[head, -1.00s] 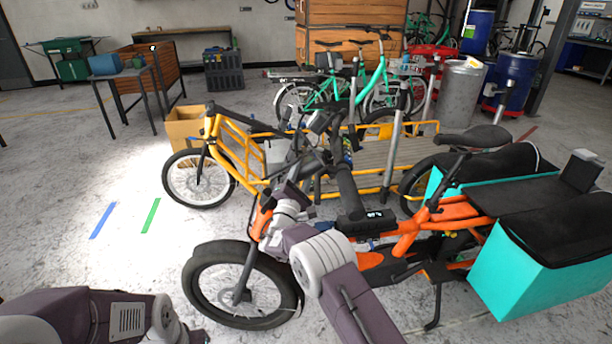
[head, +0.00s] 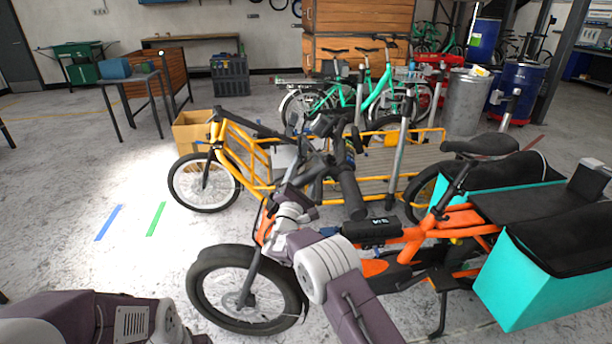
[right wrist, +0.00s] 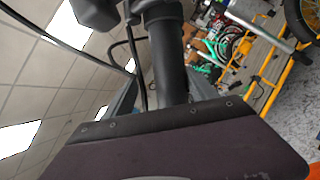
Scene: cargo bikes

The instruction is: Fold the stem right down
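The orange cargo bike (head: 440,235) stands in front of me. My right gripper (head: 303,180) is up at the stem, dark against dark parts. In the right wrist view the black stem tube (right wrist: 168,60) runs between the grey fingers of my right gripper (right wrist: 163,92). A gap shows beside the left finger; contact at the fingertips is hidden. My left arm shows at the lower left, but its gripper is out of frame.
A yellow cargo bike (head: 258,165) stands close behind the orange one. The front wheel (head: 247,290) is beside my right arm. Teal side bags (head: 545,280) flank the orange bike's rear. Clear floor with blue and green tape (head: 155,219) lies to the left.

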